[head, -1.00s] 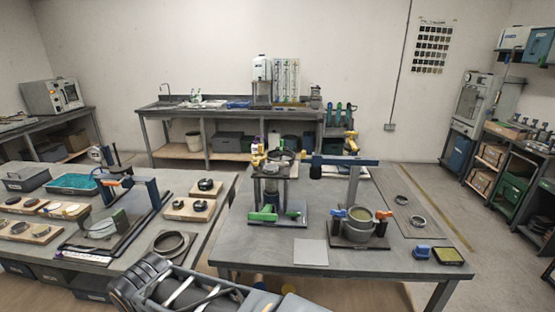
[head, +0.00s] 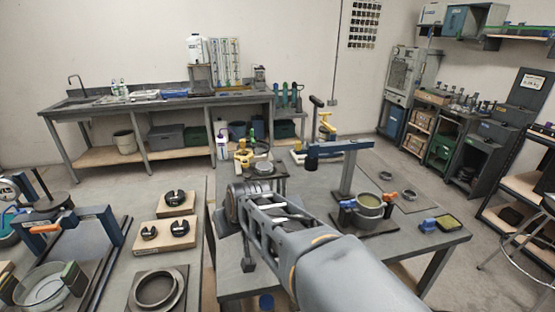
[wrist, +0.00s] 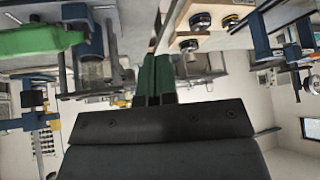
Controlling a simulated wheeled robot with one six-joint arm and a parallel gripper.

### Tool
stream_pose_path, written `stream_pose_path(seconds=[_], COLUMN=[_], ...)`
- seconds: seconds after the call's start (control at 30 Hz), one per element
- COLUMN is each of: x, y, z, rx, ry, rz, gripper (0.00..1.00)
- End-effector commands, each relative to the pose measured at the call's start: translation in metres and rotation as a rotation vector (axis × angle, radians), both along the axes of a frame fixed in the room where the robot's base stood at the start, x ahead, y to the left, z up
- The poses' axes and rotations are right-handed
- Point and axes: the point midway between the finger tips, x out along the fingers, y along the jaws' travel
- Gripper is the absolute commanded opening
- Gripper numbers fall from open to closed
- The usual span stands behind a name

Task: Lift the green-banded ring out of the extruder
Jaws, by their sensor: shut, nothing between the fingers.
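My gripper (wrist: 155,78) is shut and empty in the wrist view, its two green-lined fingers together. In the head view my arm hides it and most of the stand behind it. That stand's top (head: 262,170) shows beyond my arm, with a round dark part on it. A long green piece (wrist: 42,40) lies to the left of the fingers in the wrist view, apart from them. Right of my arm, a round pot-like vessel (head: 369,208) sits between blue and orange clamps under a blue-beamed post (head: 345,180). I cannot make out a green-banded ring or tell which device is the extruder.
The left table holds a dark ring on a plate (head: 156,290), wooden boards with black rings (head: 163,237), and a blue-beamed frame (head: 75,232). A gap separates the two tables.

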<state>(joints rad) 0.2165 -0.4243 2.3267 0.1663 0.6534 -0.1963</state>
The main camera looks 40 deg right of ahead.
Motion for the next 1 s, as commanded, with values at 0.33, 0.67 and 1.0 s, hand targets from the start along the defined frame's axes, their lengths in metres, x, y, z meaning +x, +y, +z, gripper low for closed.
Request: stream_pose_path(seconds=[0.33, 0.67, 1.0], x=[0.069, 0.115, 0.17], y=[-0.162, -0.195, -0.217], z=[0.032, 0.04, 0.039], rx=[-0.127, -0.145, -0.143], ry=[-0.325, -0.348, -0.347], rz=[-0.301, -0.323, -0.32], gripper=[0.0, 0.0, 0.0])
